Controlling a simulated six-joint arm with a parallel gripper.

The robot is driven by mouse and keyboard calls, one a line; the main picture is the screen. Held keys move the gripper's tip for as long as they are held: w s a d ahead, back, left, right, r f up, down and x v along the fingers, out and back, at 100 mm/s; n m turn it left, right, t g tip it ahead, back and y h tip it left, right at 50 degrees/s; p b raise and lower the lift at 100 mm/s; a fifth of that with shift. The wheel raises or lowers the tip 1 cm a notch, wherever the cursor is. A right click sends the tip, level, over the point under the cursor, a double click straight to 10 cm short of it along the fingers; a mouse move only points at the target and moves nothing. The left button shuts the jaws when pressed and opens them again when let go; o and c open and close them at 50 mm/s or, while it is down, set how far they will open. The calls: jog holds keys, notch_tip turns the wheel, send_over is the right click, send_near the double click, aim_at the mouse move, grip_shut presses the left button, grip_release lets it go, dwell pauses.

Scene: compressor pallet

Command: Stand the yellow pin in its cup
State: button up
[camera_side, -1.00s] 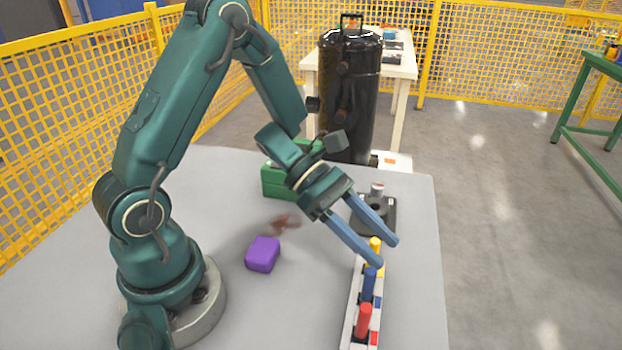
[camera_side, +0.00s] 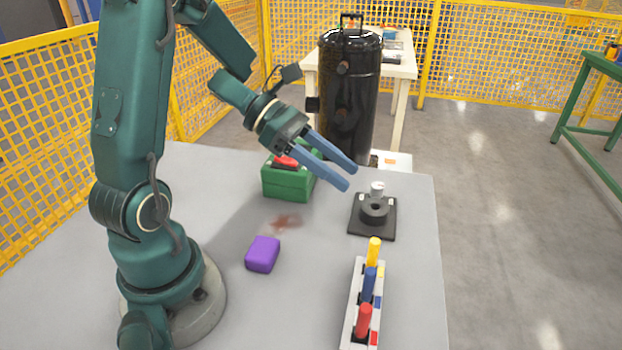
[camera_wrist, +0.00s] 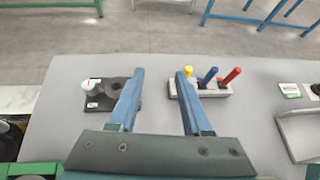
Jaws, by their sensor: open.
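The yellow pin (camera_side: 374,250) stands upright at the far end of a pale rack (camera_side: 351,305), in line with a blue pin (camera_side: 369,284) and a red pin (camera_side: 364,320). Coloured patches mark the rack beside the pins. In the wrist view the yellow pin's top (camera_wrist: 188,71) shows beside the right finger, which hides part of the pin; its seat is hard to see. My gripper (camera_side: 350,178) is open and empty, raised above the table and up and left of the yellow pin in the side view.
A black fixture (camera_side: 359,228) with a round hub and silver knob stands beyond the rack. A green box (camera_side: 287,187) with a red top part is behind. A purple block (camera_side: 262,254) and a reddish-brown patch (camera_side: 286,222) are on the grey table, left of the rack. A tall black tank (camera_side: 347,110) stands behind.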

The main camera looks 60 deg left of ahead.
jog(key=w+a+r+n+t+y, duration=0.3)
jog(key=r+n+y, duration=0.25)
jog(key=n, duration=0.65)
jog(key=w+a+r+n+t+y, duration=0.35)
jog(key=n+y, duration=0.25)
jog(key=n, duration=0.6)
jog(key=s+d+f+n+g, duration=0.2)
jog(key=s+d+n, duration=0.1)
jog(key=s+n, duration=0.3)
jog(key=s+d+f+n+g+h, duration=0.1)
jog(key=s+d+f+n+g, duration=0.1)
jog(key=s+n, duration=0.4)
jog(key=s+d+f+n+g+h, duration=0.1)
jog(key=s+d+n+g, duration=0.3)
jog(key=n, duration=0.6)
jog(key=s+f, duration=0.1)
jog(key=s, duration=0.1)
jog(key=shift+s+d+f, duration=0.3)
jog(key=shift+d, duration=0.1)
